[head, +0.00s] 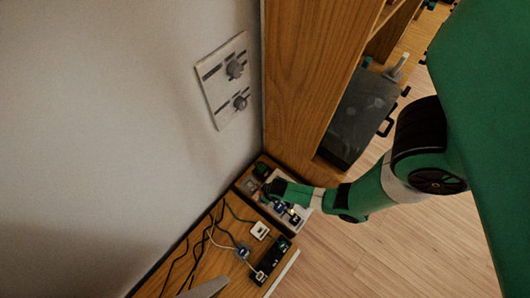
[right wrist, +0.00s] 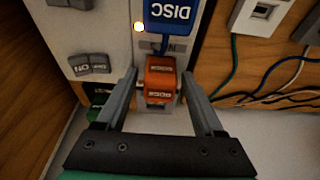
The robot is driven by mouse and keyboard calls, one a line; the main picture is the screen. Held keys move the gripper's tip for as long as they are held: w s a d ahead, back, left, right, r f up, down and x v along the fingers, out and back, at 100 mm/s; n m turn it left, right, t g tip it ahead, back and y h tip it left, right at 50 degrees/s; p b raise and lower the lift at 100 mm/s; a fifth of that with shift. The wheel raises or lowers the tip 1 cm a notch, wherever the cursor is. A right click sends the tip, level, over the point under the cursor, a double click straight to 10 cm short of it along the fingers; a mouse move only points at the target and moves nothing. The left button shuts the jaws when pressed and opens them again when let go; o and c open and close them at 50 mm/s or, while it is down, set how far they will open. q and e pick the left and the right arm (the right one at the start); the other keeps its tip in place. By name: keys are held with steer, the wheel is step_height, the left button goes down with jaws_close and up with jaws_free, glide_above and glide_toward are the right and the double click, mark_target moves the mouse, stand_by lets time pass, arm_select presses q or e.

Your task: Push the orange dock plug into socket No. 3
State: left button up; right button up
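The orange plug (right wrist: 160,78), lettered on its faces, stands at a pale socket strip (right wrist: 110,40) in the right wrist view. My right gripper (right wrist: 159,75) is open, one finger on each side of the plug with a small gap to each. I cannot tell how deep the plug sits or which socket number it is at. A blue plug (right wrist: 170,14) marked DISC stands just beyond it. In the head view my right gripper (head: 276,190) is over the strip (head: 302,222), hiding the orange plug. My left gripper is not recognisable in either view.
A lit indicator (right wrist: 139,27) and a grey switch (right wrist: 90,65) are on the strip. Loose cables (head: 205,235) and a white socket box (head: 260,230) lie on the wooden surface to the left. A wall plate with two knobs (head: 225,80) and a wooden cabinet (head: 310,70) stand behind.

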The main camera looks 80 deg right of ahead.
steer(key=shift+o, duration=0.3)
steer(key=shift+r, duration=0.1)
steer(key=p+v, duration=0.8)
steer(key=v, duration=0.3)
steer(key=shift+s+r, duration=0.15)
steer(key=shift+r, duration=0.05)
steer(key=shift+a, duration=0.1)
